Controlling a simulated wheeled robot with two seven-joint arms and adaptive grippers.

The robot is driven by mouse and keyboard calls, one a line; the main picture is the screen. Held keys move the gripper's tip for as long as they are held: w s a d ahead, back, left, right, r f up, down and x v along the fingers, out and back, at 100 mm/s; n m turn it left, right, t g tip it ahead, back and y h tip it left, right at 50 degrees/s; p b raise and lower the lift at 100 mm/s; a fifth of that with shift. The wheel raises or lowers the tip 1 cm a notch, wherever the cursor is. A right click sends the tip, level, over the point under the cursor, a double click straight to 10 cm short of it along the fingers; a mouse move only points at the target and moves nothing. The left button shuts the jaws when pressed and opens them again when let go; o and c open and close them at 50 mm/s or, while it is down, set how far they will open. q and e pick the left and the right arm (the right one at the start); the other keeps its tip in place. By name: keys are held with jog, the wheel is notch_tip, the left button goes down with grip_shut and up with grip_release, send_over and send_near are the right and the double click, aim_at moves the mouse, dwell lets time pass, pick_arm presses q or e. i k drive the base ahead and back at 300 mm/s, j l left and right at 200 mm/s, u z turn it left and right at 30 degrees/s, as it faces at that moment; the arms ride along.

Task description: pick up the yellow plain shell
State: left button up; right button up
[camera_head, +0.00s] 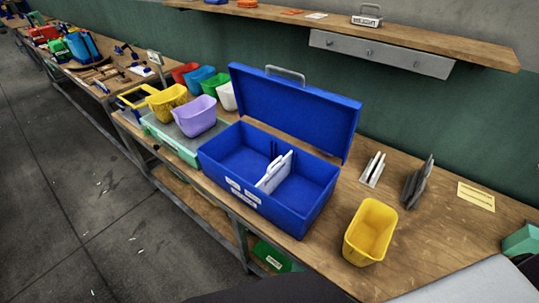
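A plain yellow shell (371,231), shaped like an open tub, stands upright on the wooden workbench, right of the blue case. Its open top faces up and no gripper touches it. Another yellow shell (168,103), with a darker mottled surface, stands at the left among other coloured shells. Neither of my grippers shows in this view.
An open blue case (217,160) with a white divider stands left of the plain yellow shell. White plates (373,169), grey plates (417,184) and a yellow card (476,197) are behind it. A purple shell (195,118) stands farther left. Bare wood lies right of the yellow shell.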

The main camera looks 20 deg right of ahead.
aim_at(366, 240)
jog(key=z, duration=1.7)
